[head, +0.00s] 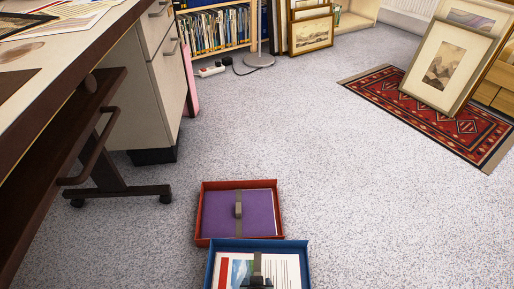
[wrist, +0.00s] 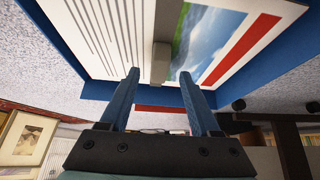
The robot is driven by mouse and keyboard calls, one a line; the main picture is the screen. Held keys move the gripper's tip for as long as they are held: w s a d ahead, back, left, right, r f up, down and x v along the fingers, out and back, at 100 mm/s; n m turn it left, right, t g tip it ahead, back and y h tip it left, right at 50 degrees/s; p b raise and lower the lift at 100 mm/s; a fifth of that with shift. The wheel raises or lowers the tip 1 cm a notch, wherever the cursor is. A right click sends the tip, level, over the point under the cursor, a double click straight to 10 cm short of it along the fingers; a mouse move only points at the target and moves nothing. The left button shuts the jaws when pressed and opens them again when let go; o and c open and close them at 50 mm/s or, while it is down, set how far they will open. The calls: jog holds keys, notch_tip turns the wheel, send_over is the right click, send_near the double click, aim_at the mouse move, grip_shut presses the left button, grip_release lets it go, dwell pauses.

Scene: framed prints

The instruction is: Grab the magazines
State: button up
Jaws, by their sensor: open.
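In the head view a blue tray (head: 301,262) on the floor holds a flat printed stack (head: 284,273), which looks like magazines, with a red bar, a landscape picture and text lines. A grey band (head: 257,262) crosses it. The stack (wrist: 225,42), blue tray (wrist: 262,66) and grey band (wrist: 161,60) fill the top of the wrist view, which appears upside down. My gripper (wrist: 159,74) is open, its two blue fingers apart and pointing toward the stack, with the band between them in the picture. I cannot tell whether they touch. A dark part at the head view's bottom edge covers some of the stack.
A red tray (head: 202,214) with a purple folder-like stack (head: 222,214) adjoins the blue one behind. A desk (head: 112,30) with drawers stands left. A bookshelf (head: 222,28), a red rug (head: 440,112) and framed prints (head: 446,68) lie farther back. Speckled floor right of the trays is clear.

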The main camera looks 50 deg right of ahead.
jog(key=b+x, duration=0.1)
jog(key=x, duration=0.2)
jog(key=shift+s+b, duration=0.1)
jog(key=shift+b, duration=0.3)
jog(key=shift+r, duration=0.1)
grip_shut()
dwell(0.8)
jog(key=shift+r, duration=0.1)
